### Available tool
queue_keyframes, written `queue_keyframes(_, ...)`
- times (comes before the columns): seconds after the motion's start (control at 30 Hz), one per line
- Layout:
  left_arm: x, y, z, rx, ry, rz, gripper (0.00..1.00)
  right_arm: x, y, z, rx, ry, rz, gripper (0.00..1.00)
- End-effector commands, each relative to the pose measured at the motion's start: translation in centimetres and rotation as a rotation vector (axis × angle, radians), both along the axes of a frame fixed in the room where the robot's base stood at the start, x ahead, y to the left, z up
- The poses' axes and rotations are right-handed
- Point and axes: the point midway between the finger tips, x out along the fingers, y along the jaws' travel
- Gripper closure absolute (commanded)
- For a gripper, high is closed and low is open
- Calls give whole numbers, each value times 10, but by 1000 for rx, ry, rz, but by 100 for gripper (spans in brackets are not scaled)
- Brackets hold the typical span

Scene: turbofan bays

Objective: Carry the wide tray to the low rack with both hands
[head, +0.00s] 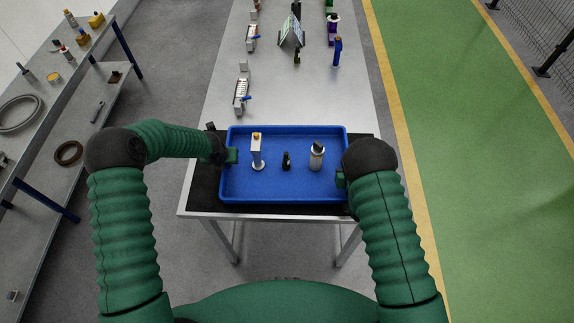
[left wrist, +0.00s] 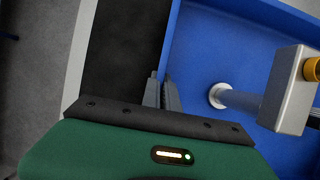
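The wide blue tray (head: 285,201) sits level on a black mat at the near end of the metal table. It holds a white post with an orange top (head: 257,150), a small black item (head: 286,161) and a grey-and-white cylinder (head: 317,156), all upright. My left gripper (head: 231,156) is at the tray's left wall. In the left wrist view its fingers (left wrist: 161,92) stand close together with the wall between them. My right gripper (head: 340,180) is at the tray's right wall; its fingers are mostly hidden by my arm. I cannot identify the low rack for certain.
A grey two-level bench (head: 88,128) with blue legs stands at the left, holding rings and small parts. Farther along the metal table (head: 290,95) are several fixtures and a small tilted panel (head: 292,31). A green walkway (head: 460,130) with yellow edges lies clear at the right.

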Motion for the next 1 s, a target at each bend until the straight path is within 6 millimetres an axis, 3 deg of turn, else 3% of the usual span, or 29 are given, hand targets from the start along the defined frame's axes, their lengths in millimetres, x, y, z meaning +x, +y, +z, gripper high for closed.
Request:
queue_keyframes(0.8,-1,1,-1,2,3,2,100,1,0,2,-1,-7,1,100)
queue_keyframes(1.0,0,1,6,2,1,1,100,2,0,10,-1,-10,1,100)
